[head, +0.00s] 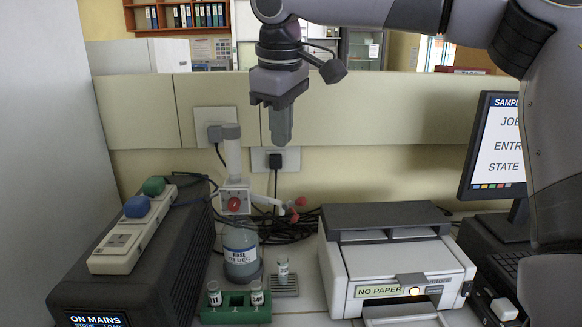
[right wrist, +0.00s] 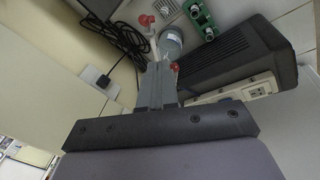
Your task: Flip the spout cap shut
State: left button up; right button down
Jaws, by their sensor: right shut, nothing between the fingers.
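The bottle (head: 241,255) with a "RINSE" label stands behind the green vial rack, with a white dispenser head (head: 236,190) and a red knob (head: 234,204) on top. Its white spout (head: 265,200) points right. The red spout cap (head: 300,201) shows at the spout's tip and appears raised; its exact angle is too small to tell. My right gripper (head: 281,140) is shut and empty, pointing down above the spout and apart from it. In the right wrist view the closed fingers (right wrist: 158,85) point toward the bottle (right wrist: 170,40) and the red cap (right wrist: 147,20). My left gripper is out of view.
A dark power unit (head: 140,270) with a socket strip (head: 130,232) stands left. A printer (head: 395,260) stands right, a monitor (head: 497,150) beyond it. A green rack (head: 236,312) holds vials in front. Cables (head: 290,228) lie behind the spout, below a wall plug (head: 275,160).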

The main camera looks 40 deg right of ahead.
send_near(295, 203)
notch_tip(295, 203, down, 3)
jog(key=w+a, duration=0.2)
jog(key=shift+s+d+f, duration=0.2)
jog(key=shift+d+f, duration=0.4)
jog(key=shift+d, duration=0.15)
jog(key=shift+s+d+f, duration=0.2)
jog(key=shift+d+f, duration=0.4)
jog(key=shift+d, duration=0.15)
